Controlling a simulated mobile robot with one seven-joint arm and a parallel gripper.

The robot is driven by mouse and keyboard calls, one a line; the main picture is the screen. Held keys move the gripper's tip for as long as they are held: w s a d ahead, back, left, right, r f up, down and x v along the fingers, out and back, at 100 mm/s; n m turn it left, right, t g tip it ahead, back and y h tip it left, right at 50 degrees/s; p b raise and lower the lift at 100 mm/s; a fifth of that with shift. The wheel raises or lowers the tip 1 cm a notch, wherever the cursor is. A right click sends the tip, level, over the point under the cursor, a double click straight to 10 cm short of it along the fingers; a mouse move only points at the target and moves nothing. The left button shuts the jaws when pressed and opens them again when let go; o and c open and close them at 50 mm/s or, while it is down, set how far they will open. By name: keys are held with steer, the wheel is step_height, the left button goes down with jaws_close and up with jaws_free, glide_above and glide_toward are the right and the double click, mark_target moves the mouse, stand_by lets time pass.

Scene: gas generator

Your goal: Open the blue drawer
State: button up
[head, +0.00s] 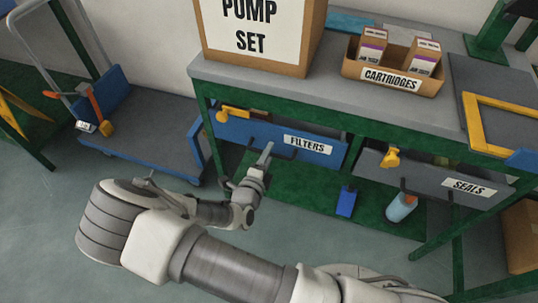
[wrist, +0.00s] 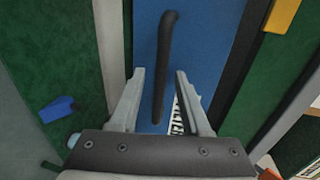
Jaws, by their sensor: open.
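The blue drawer (head: 235,130), labelled FILTERS, is under the workbench top in the head view; its blue front (wrist: 210,45) fills the middle of the wrist view. Its dark bar handle (wrist: 163,70) runs between the two fingers of my gripper (wrist: 160,74). The fingers are open, one on each side of the handle, with gaps visible on both sides. In the head view my gripper (head: 267,152) is at the drawer front, left of the FILTERS label. The label is partly hidden behind a finger in the wrist view.
A grey SEALS drawer (head: 425,178) sits right of the blue one. A lower green shelf holds a blue box (head: 346,201) and a bottle (head: 401,207). A blue-edged trolley (head: 150,139) stands at left. The PUMP SET box (head: 262,66) and cartridge box (head: 392,84) are on the workbench (head: 300,103).

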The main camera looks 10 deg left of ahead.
steer(key=shift+w, duration=0.45)
steer(key=shift+c, duration=0.3)
jaws_close()
stand_by(0.9)
